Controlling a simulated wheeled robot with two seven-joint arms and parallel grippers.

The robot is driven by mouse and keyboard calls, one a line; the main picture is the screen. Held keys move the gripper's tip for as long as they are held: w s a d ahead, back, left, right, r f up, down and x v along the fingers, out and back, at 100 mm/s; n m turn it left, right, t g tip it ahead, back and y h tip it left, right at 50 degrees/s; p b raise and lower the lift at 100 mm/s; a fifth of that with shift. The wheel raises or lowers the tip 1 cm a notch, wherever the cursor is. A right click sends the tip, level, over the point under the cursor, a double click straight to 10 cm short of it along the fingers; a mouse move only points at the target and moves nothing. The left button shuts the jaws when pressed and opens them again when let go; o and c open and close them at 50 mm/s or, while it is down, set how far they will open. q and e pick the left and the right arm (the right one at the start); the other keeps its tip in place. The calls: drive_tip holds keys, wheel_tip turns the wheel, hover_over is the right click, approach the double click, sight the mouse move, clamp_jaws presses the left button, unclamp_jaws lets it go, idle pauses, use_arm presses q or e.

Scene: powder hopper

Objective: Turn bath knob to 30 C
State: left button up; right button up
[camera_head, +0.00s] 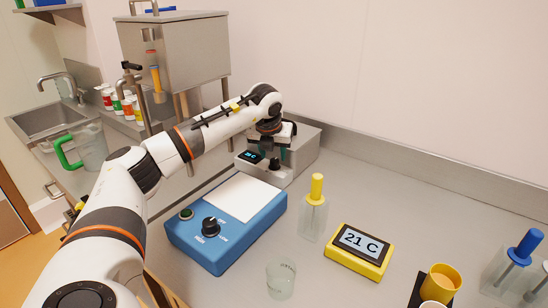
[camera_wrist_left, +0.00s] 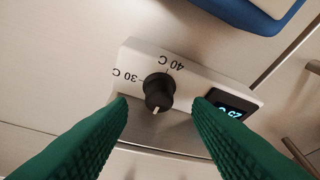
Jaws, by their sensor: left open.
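The bath knob (camera_wrist_left: 159,88) is a dark round knob on a white panel (camera_wrist_left: 135,62), with a pale pointer mark. In the left wrist view the pointer aims down, away from the upside-down 30 C and 40 C marks. A small lit display (camera_wrist_left: 229,112) sits beside it, its digits hard to read. My left gripper (camera_wrist_left: 160,102) is open, with its green fingers on either side of the knob and gaps showing. In the head view the left gripper (camera_head: 272,152) is at the front of the steel bath (camera_head: 305,150); the knob is hidden there. My right gripper is not in view.
A blue device (camera_head: 240,215) with a white top stands in front of the bath. A clear holder with a yellow-handled tool (camera_head: 316,190), a yellow display reading 21 C (camera_head: 359,250), a glass beaker (camera_head: 281,279) and an orange cup (camera_head: 441,282) stand to the right.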

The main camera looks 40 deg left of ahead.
sight(274, 164)
use_arm(q)
drive_tip(key=shift+x, duration=1.45)
drive_tip(key=shift+c, duration=0.5)
drive_tip(key=c, duration=0.9)
